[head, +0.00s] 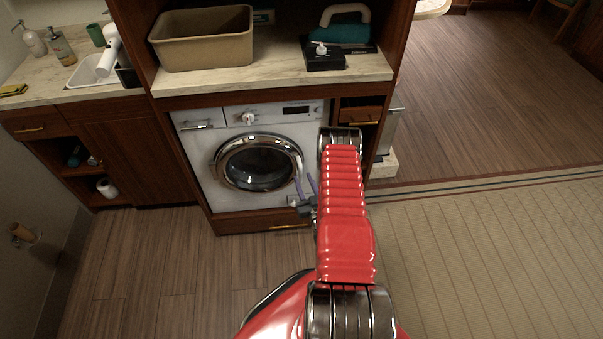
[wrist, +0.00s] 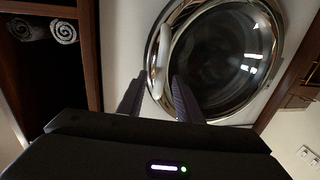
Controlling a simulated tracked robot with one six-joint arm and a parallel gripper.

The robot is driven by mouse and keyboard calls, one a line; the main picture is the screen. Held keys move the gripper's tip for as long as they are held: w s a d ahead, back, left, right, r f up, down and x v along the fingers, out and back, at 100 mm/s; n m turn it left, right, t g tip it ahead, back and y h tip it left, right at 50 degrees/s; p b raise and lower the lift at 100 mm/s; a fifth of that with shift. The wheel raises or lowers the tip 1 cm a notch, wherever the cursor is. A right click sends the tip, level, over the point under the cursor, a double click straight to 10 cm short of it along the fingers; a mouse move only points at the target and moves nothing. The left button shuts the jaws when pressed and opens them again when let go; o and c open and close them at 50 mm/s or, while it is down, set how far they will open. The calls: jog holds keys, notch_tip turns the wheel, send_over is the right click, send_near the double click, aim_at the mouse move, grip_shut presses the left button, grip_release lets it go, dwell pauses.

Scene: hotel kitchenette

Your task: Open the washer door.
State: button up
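The white washer (head: 212,180) stands under the counter, its round chrome-rimmed door (head: 258,163) closed against the front. In the wrist view the door (wrist: 225,50) fills the upper right, and a pale upright handle (wrist: 159,65) sits on its left rim. My gripper (head: 306,182) is by the door's lower right edge in the head view. In the wrist view my gripper (wrist: 153,92) is open, with its two dark fingers apart and the lower end of the handle showing between them. I cannot tell whether either finger touches it. My arm hides the washer's right side in the head view.
A tan bin (head: 203,40) and a black box (head: 325,56) stand on the counter (head: 270,82) above the washer. Wooden cabinets flank it, with a sink (head: 92,72) at left. The wood floor (head: 150,265) in front at left is clear.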

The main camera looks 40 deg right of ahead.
aim_at(301, 175)
jog(key=shift+x, duration=2.15)
jog(key=shift+a, duration=0.1)
grip_shut()
